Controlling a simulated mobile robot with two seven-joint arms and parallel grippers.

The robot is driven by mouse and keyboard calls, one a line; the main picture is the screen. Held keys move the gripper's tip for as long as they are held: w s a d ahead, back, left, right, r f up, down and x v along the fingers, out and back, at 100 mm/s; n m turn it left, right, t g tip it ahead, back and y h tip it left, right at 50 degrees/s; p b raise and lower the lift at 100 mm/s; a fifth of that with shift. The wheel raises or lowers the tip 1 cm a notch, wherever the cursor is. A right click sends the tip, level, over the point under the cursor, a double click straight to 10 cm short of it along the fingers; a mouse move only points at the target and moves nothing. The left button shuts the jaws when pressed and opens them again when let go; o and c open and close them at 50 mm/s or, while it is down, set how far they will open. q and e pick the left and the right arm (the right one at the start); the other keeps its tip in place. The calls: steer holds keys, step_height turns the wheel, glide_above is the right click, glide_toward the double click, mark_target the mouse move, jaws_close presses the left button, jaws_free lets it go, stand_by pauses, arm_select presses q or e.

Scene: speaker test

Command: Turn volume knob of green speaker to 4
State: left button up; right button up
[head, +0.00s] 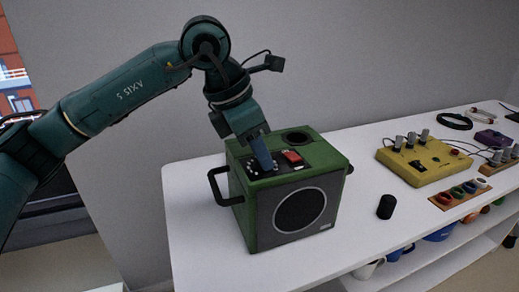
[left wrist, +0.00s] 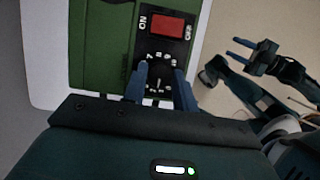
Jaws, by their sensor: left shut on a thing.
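The green speaker (head: 245,217) stands on the white table, with a round grille in front, a black handle on its left side and a black control panel on top. My left gripper (head: 268,167) points down onto that panel. In the left wrist view its blue fingers (left wrist: 160,82) are on either side of the black volume knob (left wrist: 158,79), shut on it. White numbers ring the knob; its exact setting is too small to read. The knob is hidden in the head view. My right gripper (left wrist: 237,49) shows in the left wrist view, away from the speaker, its two fingers apart and empty.
A red ON/OFF switch (head: 292,156) sits close to my left fingers on the panel. A black cylinder (head: 386,206) stands right of the speaker. A yellow box (head: 425,160) with knobs and a wooden strip (head: 460,194) with coloured rings lie farther right. The table's front left is clear.

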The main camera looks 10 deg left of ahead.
arm_select(q)
steer(key=shift+w+r+m+g, duration=0.1)
steer(key=shift+m+g, duration=0.2)
steer(key=shift+m, duration=0.7)
steer(key=m+g+p, duration=0.1)
steer(key=m, duration=0.1)
steer(key=shift+m+h, duration=0.3)
steer(key=shift+m, duration=0.1)
steer(key=m+g+p, duration=0.1)
steer(key=m, duration=0.1)
steer(key=shift+w+m, duration=0.1)
steer(key=shift+m, duration=0.2)
steer(key=shift+w+m+g+p, duration=0.1)
steer(key=shift+m+g+p, duration=0.5)
steer(key=shift+m, duration=0.6)
steer(key=shift+m+g, duration=0.3)
steer(key=shift+m, duration=0.7)
arm_select(e)
steer(key=shift+m+t+h, duration=0.4)
steer(key=shift+m, duration=0.4)
steer(key=r, duration=0.1)
steer(key=d+r, duration=0.1)
steer(key=r, duration=0.1)
steer(key=s+d+r, duration=0.1)
steer(key=shift+r, duration=0.25)
arm_select(q)
steer(key=shift+y, duration=0.4)
arm_select(e)
steer(key=shift+a+f, duration=0.1)
